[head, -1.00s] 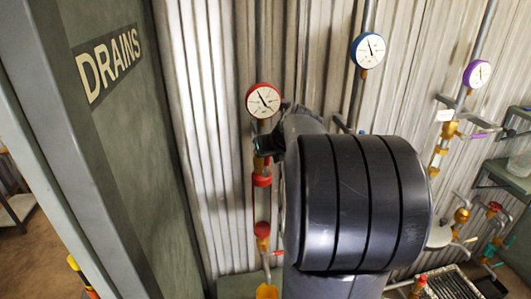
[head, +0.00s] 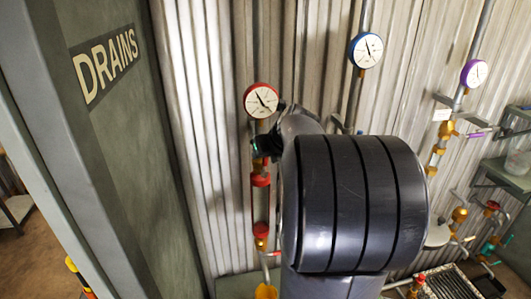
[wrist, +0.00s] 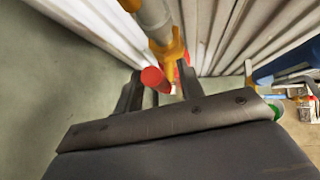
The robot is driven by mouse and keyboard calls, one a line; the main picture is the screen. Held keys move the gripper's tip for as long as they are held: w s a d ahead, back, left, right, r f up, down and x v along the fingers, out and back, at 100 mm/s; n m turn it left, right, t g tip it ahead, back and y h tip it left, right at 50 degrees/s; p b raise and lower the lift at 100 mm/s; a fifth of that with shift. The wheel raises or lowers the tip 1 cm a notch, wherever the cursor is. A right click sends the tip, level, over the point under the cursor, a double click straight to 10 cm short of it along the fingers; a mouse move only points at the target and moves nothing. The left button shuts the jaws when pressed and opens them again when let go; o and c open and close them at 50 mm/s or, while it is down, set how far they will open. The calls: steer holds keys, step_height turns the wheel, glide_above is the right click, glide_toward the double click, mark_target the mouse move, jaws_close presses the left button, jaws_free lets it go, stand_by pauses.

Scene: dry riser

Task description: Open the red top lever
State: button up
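The red-gauge pipe runs down the corrugated wall in the head view, with a red fitting (head: 260,180) below the gauge and another red part (head: 261,230) lower down. In the wrist view, a red lever (wrist: 155,78) sticks out beside a yellow-brass valve body (wrist: 168,50). My gripper (wrist: 160,84) is open, its dark fingers on either side of the lever's near end. I cannot tell whether they touch it. In the head view my gripper (head: 264,145) is beside the pipe just under the gauge, and my arm hides part of that area.
The red-rimmed gauge (head: 261,100) is just above my gripper. A blue gauge (head: 366,49) and a purple gauge (head: 474,73) are on pipes to the right. The green DRAINS panel (head: 115,110) stands close on the left. A grated tray (head: 452,284) is at lower right.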

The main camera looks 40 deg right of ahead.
steer(key=b+v, duration=0.1)
steer(key=v, duration=0.9)
steer(key=shift+s+r, duration=0.2)
steer(key=shift+s, duration=0.15)
steer(key=p+x, duration=0.1)
steer(key=x, duration=1)
steer(key=shift+r, duration=0.1)
